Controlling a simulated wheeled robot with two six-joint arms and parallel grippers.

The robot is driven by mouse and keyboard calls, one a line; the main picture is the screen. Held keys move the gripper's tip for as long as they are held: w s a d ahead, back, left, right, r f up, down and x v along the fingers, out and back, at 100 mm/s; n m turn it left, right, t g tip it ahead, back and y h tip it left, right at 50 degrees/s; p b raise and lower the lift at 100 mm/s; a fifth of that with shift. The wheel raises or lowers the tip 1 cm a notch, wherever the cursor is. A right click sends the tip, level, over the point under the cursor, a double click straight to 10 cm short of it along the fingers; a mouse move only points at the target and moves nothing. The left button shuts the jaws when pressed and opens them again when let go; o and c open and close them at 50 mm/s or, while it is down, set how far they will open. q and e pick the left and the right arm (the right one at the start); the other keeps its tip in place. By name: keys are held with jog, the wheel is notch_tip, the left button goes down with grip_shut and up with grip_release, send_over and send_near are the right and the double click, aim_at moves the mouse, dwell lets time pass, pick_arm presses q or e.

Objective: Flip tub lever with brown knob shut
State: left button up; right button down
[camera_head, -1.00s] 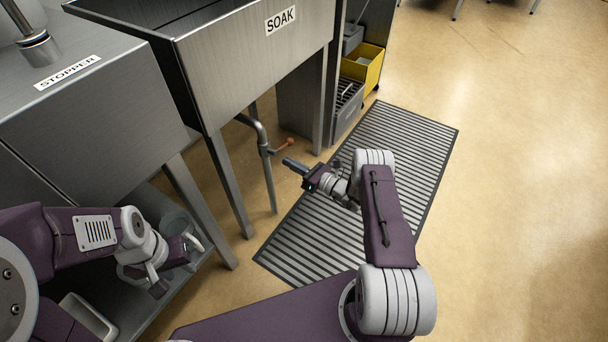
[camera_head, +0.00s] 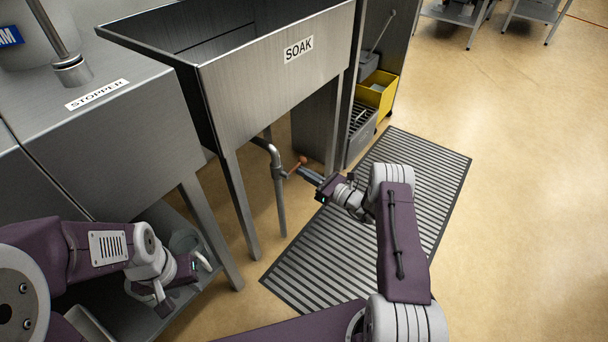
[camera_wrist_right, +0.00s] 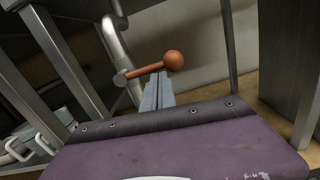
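The lever (camera_head: 293,167) has an orange-brown rod and a round brown knob (camera_head: 302,160). It sticks out to the right from the grey drain pipe (camera_head: 280,205) under the SOAK tub (camera_head: 270,85). In the right wrist view the rod (camera_wrist_right: 146,70) runs from its pivot on the pipe to the knob (camera_wrist_right: 174,60), tilted slightly up. My right gripper (camera_head: 306,172) has its fingers together, tips close beside the rod just below the knob; contact cannot be told. My left gripper (camera_head: 163,298) hangs at lower left, by the lower shelf; its finger gap is unclear.
Metal tub legs (camera_head: 240,205) stand left of the pipe. A striped floor mat (camera_head: 330,255) lies under my right arm. A yellow bin (camera_head: 377,95) and grey crates stand behind at the right. The STOPPER counter (camera_head: 130,130) is on the left. Open floor lies right.

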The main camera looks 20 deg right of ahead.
pick_arm(q)
jog(key=shift+f, duration=0.1)
